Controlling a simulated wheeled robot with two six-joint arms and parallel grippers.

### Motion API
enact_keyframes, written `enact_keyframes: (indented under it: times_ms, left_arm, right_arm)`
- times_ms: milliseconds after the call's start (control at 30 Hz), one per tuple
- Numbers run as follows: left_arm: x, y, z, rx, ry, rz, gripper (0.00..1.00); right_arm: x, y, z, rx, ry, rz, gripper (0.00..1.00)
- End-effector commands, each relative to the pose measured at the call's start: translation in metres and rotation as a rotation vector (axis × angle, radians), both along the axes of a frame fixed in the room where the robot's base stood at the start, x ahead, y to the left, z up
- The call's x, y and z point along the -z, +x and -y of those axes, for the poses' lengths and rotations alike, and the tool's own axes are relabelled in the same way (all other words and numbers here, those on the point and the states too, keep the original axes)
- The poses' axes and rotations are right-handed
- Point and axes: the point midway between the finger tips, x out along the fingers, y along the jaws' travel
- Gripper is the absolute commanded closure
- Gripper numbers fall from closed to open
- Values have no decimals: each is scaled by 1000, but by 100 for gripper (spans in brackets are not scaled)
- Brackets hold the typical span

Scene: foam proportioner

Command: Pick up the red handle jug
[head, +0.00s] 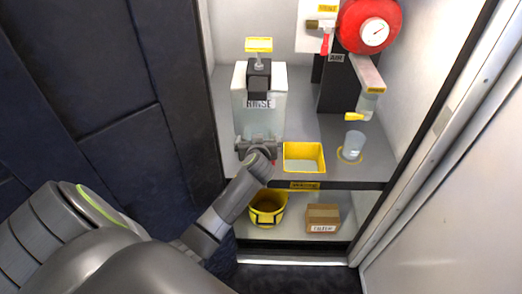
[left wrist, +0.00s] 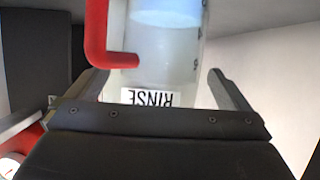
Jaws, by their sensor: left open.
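The red handle jug is clear with a red handle. In the left wrist view its body (left wrist: 165,45) fills the upper middle, with the handle (left wrist: 97,40) on the left. My left gripper (left wrist: 160,85) is open, its fingers spread to either side of the jug; I cannot tell whether either touches it. In the head view my left gripper (head: 258,143) is low in front of the rinse tank (head: 272,85) and hides most of the jug. My right gripper is not in view.
On the counter right of my left gripper are a yellow-rimmed tray (head: 304,157) and a clear beaker (head: 353,145). A yellow bucket (head: 267,207) and a brown box (head: 323,218) stand on the lower shelf. A red gauge vessel (head: 369,25) is at upper right. Dark panels close off the left.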

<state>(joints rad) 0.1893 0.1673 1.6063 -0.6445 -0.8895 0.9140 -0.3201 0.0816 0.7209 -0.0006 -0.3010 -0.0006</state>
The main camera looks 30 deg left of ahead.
Motion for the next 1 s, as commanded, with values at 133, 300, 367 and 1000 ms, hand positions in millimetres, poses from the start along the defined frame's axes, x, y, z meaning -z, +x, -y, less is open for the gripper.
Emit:
enact_keyframes:
  times_ms: [133,300,367,1000]
  left_arm:
    - [7,15,-9,1,2,-1,0]
    - [11,21,-14,0,-1,-1,0]
    - [11,22,-14,0,-1,-1,0]
    - [11,21,-14,0,-1,-1,62]
  right_arm:
    - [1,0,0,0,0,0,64]
    - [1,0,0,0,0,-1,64]
    - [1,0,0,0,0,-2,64]
    - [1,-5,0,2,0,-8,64]
